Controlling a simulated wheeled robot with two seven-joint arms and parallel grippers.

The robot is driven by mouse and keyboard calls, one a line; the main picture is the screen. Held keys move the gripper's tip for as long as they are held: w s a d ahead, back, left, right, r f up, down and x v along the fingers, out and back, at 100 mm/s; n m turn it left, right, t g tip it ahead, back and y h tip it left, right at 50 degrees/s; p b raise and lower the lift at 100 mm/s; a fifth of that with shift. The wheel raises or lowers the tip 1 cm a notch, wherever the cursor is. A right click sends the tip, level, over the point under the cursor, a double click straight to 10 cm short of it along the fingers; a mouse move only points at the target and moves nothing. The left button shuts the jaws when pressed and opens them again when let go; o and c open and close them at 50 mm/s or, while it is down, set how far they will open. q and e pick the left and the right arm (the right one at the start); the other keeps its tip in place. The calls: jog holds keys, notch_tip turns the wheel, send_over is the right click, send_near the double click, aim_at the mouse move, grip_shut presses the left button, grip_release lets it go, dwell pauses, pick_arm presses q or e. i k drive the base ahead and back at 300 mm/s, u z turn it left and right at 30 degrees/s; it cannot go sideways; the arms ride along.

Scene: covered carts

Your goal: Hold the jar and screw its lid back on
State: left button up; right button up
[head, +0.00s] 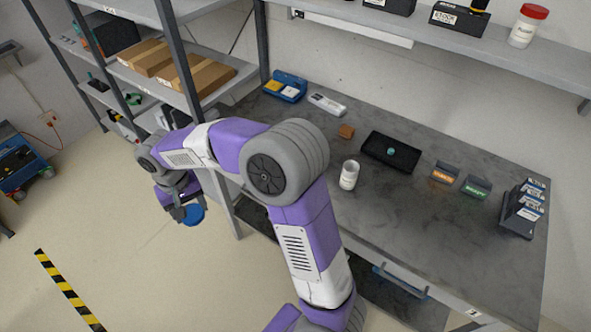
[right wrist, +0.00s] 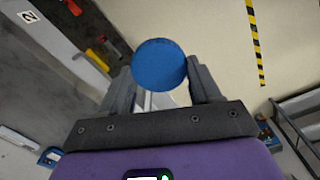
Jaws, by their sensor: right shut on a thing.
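A white jar (head: 349,176) with a label stands upright on the grey workbench, with no lid on it. The blue round lid (head: 193,215) is in my right gripper (head: 181,210), left of the bench and out over the floor. In the right wrist view the lid (right wrist: 159,65) sits between the two dark fingers of the right gripper (right wrist: 160,85), which are shut on its rim. The gripper is well apart from the jar, to its left. My left gripper is not in view, and nothing holds the jar.
The workbench (head: 420,240) also bears a black tray (head: 391,152), a brown block (head: 346,131), a blue bin (head: 286,87) and small labelled boxes (head: 475,186) at the right. A shelf rack (head: 190,95) stands behind my arm. The floor (head: 130,250) under the gripper is clear.

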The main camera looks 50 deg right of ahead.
aim_at(351, 169)
jog(key=u, duration=0.15)
jog(key=i, duration=0.9)
jog(key=z, duration=4.05)
